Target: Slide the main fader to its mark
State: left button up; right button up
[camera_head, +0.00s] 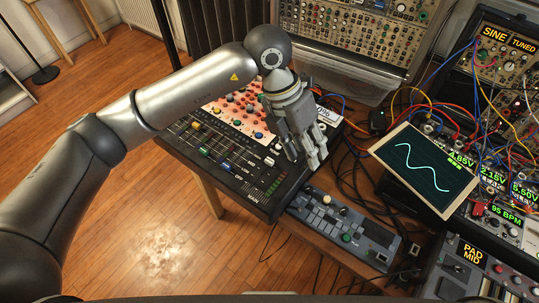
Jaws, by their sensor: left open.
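The black mixer (180,145) sits on the wooden table in the middle of the head view, with a row of faders with coloured caps. A pale cap (270,161) near its right end looks like the main fader; the word MAIN (253,197) is printed at the mixer's front edge, beside a green level meter. I cannot make out the fader's mark. My left gripper (307,158) is open, fingers pointing down, over the mixer's right side, just right of the pale cap. I cannot tell if it touches the mixer. My right gripper is out of view.
A small grey keypad device (345,228) lies in front of the mixer. A tilted screen with a wave (422,170) stands at right, among cabled synth modules (505,140). A clear plastic bin (345,82) is behind. Loose cables cross the table right of the gripper.

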aim_at(269, 160)
pick_arm(q)
jog(key=w+a+n+t+y, duration=0.1)
jog(key=w+a+t+y, duration=0.1)
jog(key=w+a+y, duration=0.4)
jog(key=f, duration=0.3)
jog(key=s+f+h+p, duration=0.1)
jog(key=f, duration=0.2)
jog(key=a+f+h, duration=0.1)
jog(key=f, duration=0.3)
jog(key=shift+s+a+f+p, duration=0.1)
jog(key=shift+s+p, duration=0.05)
jog(key=shift+p, duration=0.25)
grip_shut()
